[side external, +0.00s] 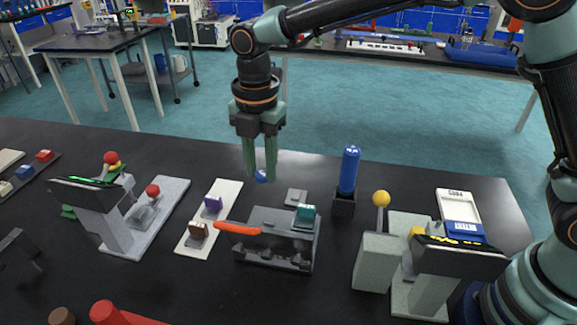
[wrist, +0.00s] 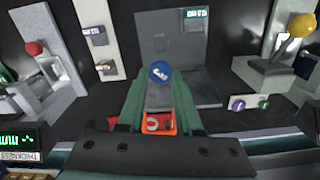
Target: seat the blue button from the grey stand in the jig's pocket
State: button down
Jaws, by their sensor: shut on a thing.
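The blue button (side external: 262,176) is held between the fingertips of my gripper (side external: 262,178). In the wrist view the button (wrist: 160,71) shows a white mark on its face, between the green fingertips (wrist: 160,80). My gripper points down and holds it above and behind the dark grey jig (side external: 262,246), apart from it. The jig has an orange handle (side external: 238,229) at its left and a teal block (side external: 305,213) at its right. A small grey block (side external: 296,197) shows behind it; I cannot tell if this is the stand. The jig's pocket is not clear.
A white plate (side external: 228,198) with purple and brown pieces lies left of the jig. A blue cylinder (side external: 349,170) stands upright in a dark holder to the right. Instruments with a red knob (side external: 152,190) and a yellow knob (side external: 381,198) flank the work area.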

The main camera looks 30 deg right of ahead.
aim_at(265, 223)
notch_tip(265, 223, down, 15)
jog(key=shift+r, duration=0.1)
dwell(0.3)
jog(key=shift+f, duration=0.3)
